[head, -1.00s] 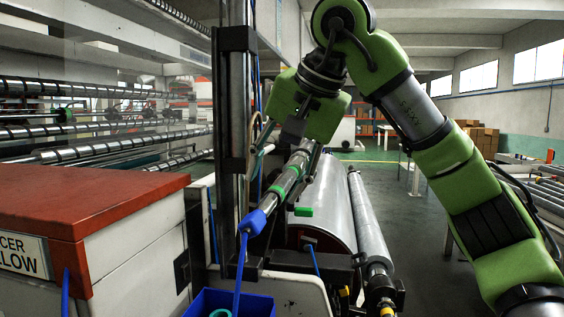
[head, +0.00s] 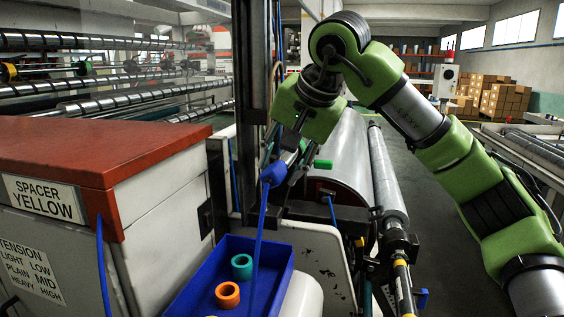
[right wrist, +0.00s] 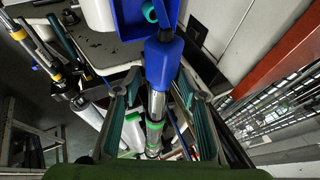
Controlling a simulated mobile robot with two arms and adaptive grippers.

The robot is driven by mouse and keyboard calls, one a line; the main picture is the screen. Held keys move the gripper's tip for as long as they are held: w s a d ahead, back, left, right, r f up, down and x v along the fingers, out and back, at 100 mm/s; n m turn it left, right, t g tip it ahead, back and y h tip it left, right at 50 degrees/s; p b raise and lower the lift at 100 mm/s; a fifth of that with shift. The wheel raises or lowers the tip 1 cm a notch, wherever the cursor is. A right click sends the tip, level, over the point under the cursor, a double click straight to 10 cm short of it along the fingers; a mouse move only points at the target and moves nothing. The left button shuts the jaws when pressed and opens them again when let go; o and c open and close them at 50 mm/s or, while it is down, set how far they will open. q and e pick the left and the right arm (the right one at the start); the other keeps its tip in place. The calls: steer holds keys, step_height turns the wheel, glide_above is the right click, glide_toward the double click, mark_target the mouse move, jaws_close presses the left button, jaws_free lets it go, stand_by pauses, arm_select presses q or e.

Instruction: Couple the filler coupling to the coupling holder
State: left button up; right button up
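What looks like the filler coupling is a metal tube with green rings and a blue end (head: 273,174); a thin blue hose runs down from that end. In the right wrist view, its blue body (right wrist: 162,62) and tube lie between my fingers. My right gripper (head: 283,155) points down at it, with one finger on each side. In the right wrist view, the fingers (right wrist: 155,97) are spread, with gaps beside the tube. I cannot tell which part is the coupling holder. My left gripper is not in view.
A blue bin (head: 277,262) holds a teal ring (head: 242,267) and an orange ring (head: 228,294). A red-topped cabinet (head: 95,150) stands at left. Large rolls (head: 342,150) and the machine frame (head: 320,250) lie close behind and beside the coupling. Open floor shows at right.

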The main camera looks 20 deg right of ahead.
mark_target(274, 171)
steer(key=c, duration=0.5)
steer(key=shift+c, duration=0.9)
steer(key=shift+s+a+f, duration=0.1)
steer(key=shift+s+a, duration=0.05)
steer(key=shift+s, duration=0.05)
steer(key=shift+s+a, duration=0.5)
steer(key=shift+s, duration=0.25)
steer(key=shift+s+a+b, duration=0.25)
steer(key=shift+s+b, duration=0.05)
steer(key=shift+s, duration=0.05)
steer(key=shift+s+a, duration=0.5)
steer(key=shift+s, duration=0.3)
